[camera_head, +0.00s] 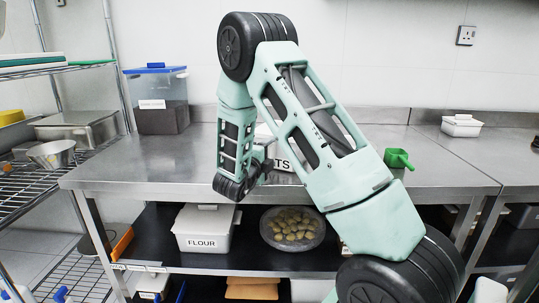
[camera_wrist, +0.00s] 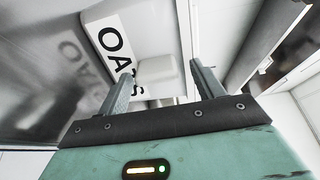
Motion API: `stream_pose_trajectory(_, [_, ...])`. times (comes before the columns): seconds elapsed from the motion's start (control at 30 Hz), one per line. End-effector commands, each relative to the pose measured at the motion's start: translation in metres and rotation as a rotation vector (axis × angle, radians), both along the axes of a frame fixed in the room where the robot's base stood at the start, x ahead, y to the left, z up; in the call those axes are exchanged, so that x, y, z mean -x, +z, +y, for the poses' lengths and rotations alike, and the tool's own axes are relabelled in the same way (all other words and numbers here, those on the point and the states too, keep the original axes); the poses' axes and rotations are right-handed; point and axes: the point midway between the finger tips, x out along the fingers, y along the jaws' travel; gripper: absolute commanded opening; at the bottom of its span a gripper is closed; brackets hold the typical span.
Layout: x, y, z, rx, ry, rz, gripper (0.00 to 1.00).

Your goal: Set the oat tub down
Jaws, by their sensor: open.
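The oat tub is white, with a black OATS label (camera_wrist: 108,38). In the head view the oat tub (camera_head: 283,164) is on the steel counter (camera_head: 175,172), largely hidden behind my arm, with only the label's last letters showing. My gripper (camera_wrist: 160,72) is open. In the wrist view the tub's pale handle-like block (camera_wrist: 155,70) shows between the two fingers, with a gap on the right side; I cannot tell whether the left finger touches it. The label is mirrored in the steel.
A blue-lidded bin (camera_head: 160,100) stands at the counter's back left. A green scoop (camera_head: 398,158) lies to the right, with a small white tub (camera_head: 461,126) beyond. A flour tub (camera_head: 203,228) and a bowl (camera_head: 292,229) are on the lower shelf. The counter's left front is clear.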

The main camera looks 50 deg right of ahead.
Motion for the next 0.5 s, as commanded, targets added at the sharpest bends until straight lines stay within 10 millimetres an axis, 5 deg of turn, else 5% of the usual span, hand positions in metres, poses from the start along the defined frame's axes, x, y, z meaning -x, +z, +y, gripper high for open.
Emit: stream_pose_trajectory(0.5, [0.025,-0.002,0.097,-0.001,0.006,-0.001,0.67])
